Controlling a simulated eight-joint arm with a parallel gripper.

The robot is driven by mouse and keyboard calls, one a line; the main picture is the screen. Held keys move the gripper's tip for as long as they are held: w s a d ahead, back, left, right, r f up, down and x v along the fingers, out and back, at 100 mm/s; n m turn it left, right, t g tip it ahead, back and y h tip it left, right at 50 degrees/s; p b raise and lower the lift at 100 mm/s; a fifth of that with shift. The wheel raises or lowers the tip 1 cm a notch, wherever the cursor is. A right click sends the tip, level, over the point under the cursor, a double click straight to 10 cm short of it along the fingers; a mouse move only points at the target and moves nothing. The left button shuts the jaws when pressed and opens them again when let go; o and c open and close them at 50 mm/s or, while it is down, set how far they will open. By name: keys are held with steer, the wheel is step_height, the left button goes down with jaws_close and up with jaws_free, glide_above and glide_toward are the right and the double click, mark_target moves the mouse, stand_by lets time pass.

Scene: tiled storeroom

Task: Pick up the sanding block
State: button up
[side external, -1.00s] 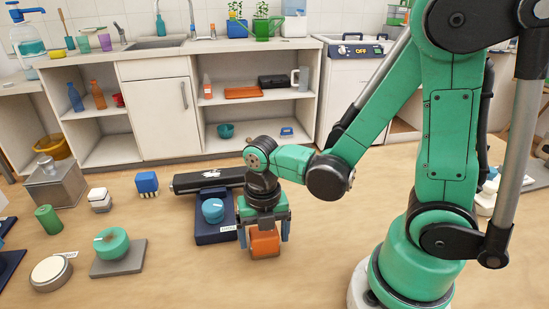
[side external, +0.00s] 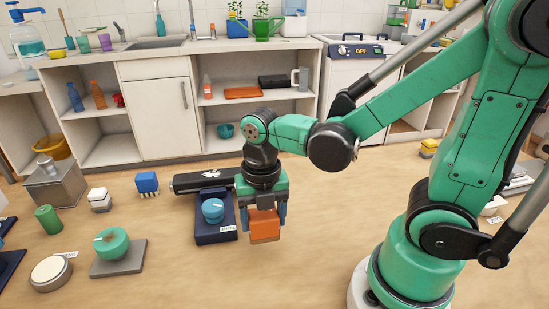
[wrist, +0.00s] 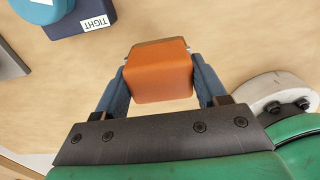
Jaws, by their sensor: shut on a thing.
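The sanding block is an orange block (side external: 264,228) with a darker edge, seen along its far side in the wrist view (wrist: 158,78). My gripper (side external: 263,216) points down and is shut on it. One blue finger presses each side of the block. In the side view the block hangs a little above the tabletop, roughly level. The wrist view shows it sitting squarely between the fingers.
A dark blue base with a light blue knob (side external: 213,210) stands close left of the block. A black cylinder (side external: 203,181) lies behind it. A teal knob (side external: 112,242) on a grey plate is farther left. The table in front of the block is clear.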

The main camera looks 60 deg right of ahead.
mark_target(263, 213)
step_height(263, 213, up, 16)
stand_by(0.4)
steer(key=shift+f, duration=0.1)
